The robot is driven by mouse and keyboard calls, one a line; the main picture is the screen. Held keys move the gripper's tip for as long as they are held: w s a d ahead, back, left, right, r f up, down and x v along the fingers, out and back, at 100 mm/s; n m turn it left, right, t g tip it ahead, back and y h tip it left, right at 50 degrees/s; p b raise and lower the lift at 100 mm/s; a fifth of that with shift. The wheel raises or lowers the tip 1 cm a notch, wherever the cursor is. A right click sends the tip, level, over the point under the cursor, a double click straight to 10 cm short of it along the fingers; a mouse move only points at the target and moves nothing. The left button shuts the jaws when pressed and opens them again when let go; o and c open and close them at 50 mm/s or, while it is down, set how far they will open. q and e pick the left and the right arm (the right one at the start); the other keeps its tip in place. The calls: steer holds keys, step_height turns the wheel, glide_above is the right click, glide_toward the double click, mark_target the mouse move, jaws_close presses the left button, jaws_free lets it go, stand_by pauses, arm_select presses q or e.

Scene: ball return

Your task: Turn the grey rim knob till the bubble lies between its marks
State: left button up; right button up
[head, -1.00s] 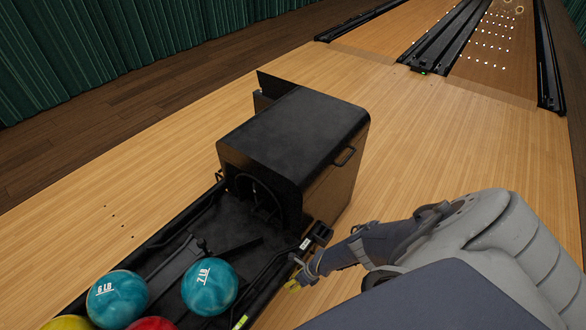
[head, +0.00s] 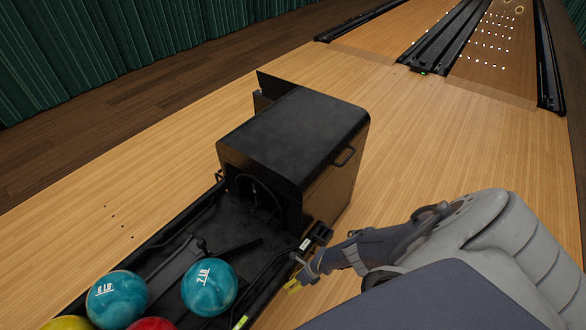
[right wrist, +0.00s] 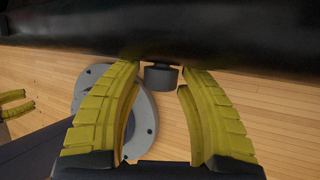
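The dark grey knob (right wrist: 161,79) hangs from a black edge of the ball return (head: 345,185) in the right wrist view. My right gripper (right wrist: 160,72) is open, its yellow fingers on either side of the knob with small gaps showing. In the head view my right gripper (head: 292,287) is low beside the rim, and the knob cannot be made out there. A small yellow-green strip (head: 241,322) shows on the rim; I cannot make out a bubble or marks. Yellow fingers of my left gripper (right wrist: 20,103) show apart at the wrist view's left edge.
A blue 7 LB ball (head: 209,288), a blue 6 LB ball (head: 117,300), a red ball (head: 152,324) and a yellow ball (head: 68,324) lie in the black tray. A black hood with a side handle (head: 345,157) stands behind. Wooden floor is clear to the right.

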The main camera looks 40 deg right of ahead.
steer(key=o, duration=0.3)
steer(key=shift+d+r, duration=0.1)
steer(key=shift+r, duration=0.1)
steer(key=v, duration=1.1)
steer(key=shift+s+d+r, duration=0.2)
stand_by(0.5)
